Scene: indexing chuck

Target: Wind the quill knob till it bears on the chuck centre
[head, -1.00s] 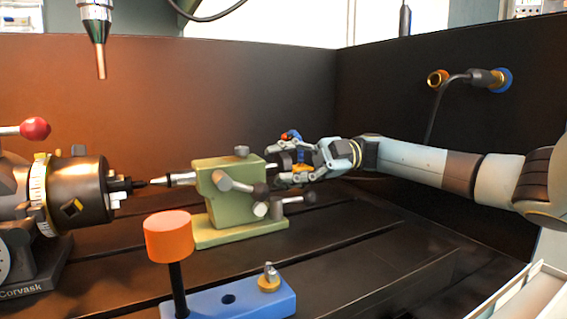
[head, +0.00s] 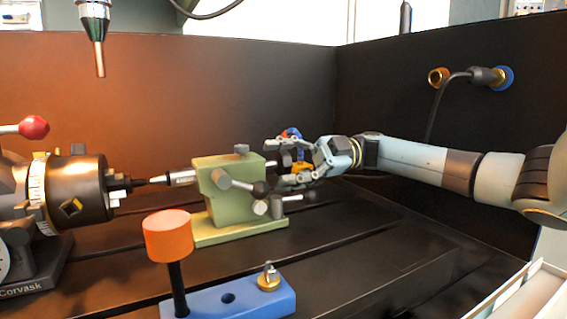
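A green tailstock (head: 232,200) stands on the slotted table. Its pale quill (head: 180,177) points left, its tip close to the dark centre (head: 138,183) of the black chuck (head: 80,190). The two tips nearly meet; I cannot tell whether they touch. The dark quill knob (head: 284,160) is at the tailstock's right end, partly hidden by my fingers. My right gripper (head: 276,163) reaches in from the right, its fingers above and below the knob and seemingly apart from it. My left gripper is out of view.
An orange-capped post (head: 168,238) on a blue base (head: 240,298) stands in front of the tailstock. A nozzle (head: 98,45) hangs at upper left. Dark walls close the back.

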